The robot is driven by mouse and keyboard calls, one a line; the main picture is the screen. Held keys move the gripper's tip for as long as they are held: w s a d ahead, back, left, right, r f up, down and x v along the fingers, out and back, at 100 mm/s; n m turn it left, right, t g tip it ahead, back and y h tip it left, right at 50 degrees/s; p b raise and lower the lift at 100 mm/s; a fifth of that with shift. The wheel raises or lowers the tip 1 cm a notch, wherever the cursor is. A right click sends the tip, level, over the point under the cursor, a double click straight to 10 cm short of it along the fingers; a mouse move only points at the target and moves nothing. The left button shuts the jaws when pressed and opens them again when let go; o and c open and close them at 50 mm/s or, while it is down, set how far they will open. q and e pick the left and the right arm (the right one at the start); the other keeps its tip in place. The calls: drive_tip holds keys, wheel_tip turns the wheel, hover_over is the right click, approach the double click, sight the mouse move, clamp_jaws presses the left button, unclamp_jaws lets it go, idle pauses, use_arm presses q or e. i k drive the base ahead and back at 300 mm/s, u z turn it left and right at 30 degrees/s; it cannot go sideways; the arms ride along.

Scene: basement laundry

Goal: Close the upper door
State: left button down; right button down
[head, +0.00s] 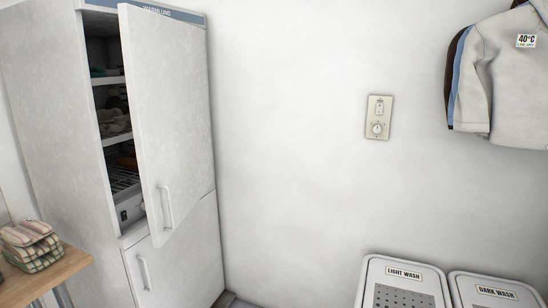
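The upper door (172,110) of the tall white cabinet (45,100) stands partly open, swung out on its right-hand side hinge. Its vertical handle (167,207) is near the lower left edge of the door. Through the gap I see shelves (112,81) holding folded cloth items and a wire rack lower down. The lower door (185,255) with its own handle (144,272) appears closed. Neither of my grippers is in view.
A wooden table (55,275) with folded striped cloths (32,246) stands at the lower left. Two white bins, light wash (403,273) and dark wash (495,291), stand at the lower right. A wall control (378,117) and a hanging jacket (505,80) are on the right.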

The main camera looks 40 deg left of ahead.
sight(166, 61)
drive_tip(key=z, duration=0.85)
drive_tip(key=k, duration=0.85)
drive_tip(key=u, duration=1.5)
